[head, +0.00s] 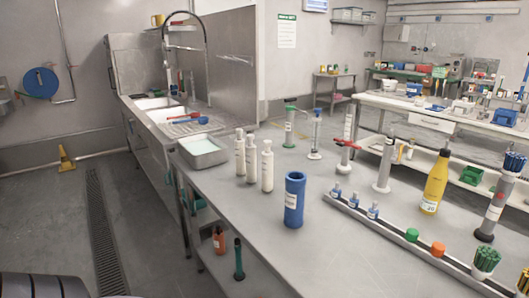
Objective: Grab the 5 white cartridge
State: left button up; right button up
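Three slim white labelled bottles, which look like the white cartridges, stand upright in a close row on the grey table: a far one (239,153), a middle one (251,159) and a near one (266,168). Their labels are too small to read, so I cannot tell which bears a 5. A taller pale cylinder on a round base (384,163) stands farther right. Neither of my grippers is in view, and nothing is touching the bottles.
A blue cylinder (294,200) stands in front of the bottles. A metal tray (203,152) is left of them. A yellow bottle (434,185) and a long rail (400,240) with small coloured pieces are to the right. The table's front left is bare.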

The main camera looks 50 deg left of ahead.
aim_at(240, 162)
jog(key=u, duration=1.7)
jog(key=j+z, duration=0.1)
jog(key=z, duration=0.25)
jog(key=i+j+z, duration=0.1)
jog(key=z, duration=0.3)
jog(key=j+z, duration=0.1)
jog(key=z, duration=0.25)
jog(key=i+j+z, duration=0.1)
jog(key=j+z, duration=0.4)
jog(key=j, duration=0.25)
jog(key=j+z, duration=0.15)
jog(key=j, duration=0.6)
